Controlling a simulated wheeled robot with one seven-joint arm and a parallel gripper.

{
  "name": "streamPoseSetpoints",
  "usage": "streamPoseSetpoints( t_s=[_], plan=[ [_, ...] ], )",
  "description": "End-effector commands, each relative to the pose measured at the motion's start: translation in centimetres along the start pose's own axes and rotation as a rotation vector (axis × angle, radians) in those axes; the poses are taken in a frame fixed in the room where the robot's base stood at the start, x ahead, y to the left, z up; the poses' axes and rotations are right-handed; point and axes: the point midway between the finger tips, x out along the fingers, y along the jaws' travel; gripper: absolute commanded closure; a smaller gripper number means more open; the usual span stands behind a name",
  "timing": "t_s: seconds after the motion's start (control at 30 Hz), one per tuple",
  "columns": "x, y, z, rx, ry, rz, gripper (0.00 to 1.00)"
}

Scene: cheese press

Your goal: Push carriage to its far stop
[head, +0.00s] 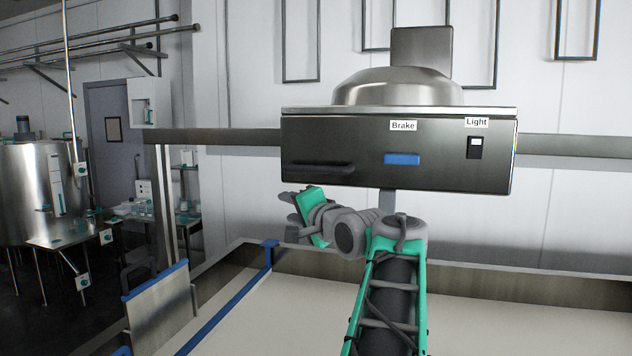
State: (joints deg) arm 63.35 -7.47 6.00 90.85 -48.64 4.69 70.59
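The carriage (340,150) is a dark metal box with a steel dome on top, sitting on a horizontal rail (232,137). My gripper (289,211) is below the carriage's left part, just under the handle, and points left. It appears apart from the carriage.
A wide pale vat (480,325) with a steel rim lies below. A blue-edged divider (240,305) crosses its left side, and a blue-topped plate (160,305) stands farther left. The rail is bare on both sides of the carriage. A steel tank (30,190) stands far left.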

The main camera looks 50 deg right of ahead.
Motion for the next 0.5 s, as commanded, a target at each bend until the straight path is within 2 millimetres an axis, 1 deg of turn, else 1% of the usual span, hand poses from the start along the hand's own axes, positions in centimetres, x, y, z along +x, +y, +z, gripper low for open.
streamPoseSetpoints(
  t_s=[0.03,0.1,0.17,0.2,0.27,0.37,0.5],
  plan=[
    [-1.4,-0.3,-3.9,0.063,0.049,-0.057,0.60],
    [-3.2,-1.4,-7.3,0.140,0.080,-0.130,0.60],
    [-4.3,-2.2,-9.0,0.179,0.089,-0.172,0.60],
    [-4.7,-2.5,-9.6,0.196,0.092,-0.187,0.60],
    [-4.6,-3.0,-9.9,0.207,0.091,-0.200,0.60],
    [-3.1,-3.5,-10.0,0.210,0.086,-0.202,0.60],
    [-0.3,-4.1,-10.2,0.208,0.086,-0.200,0.60]
  ],
)
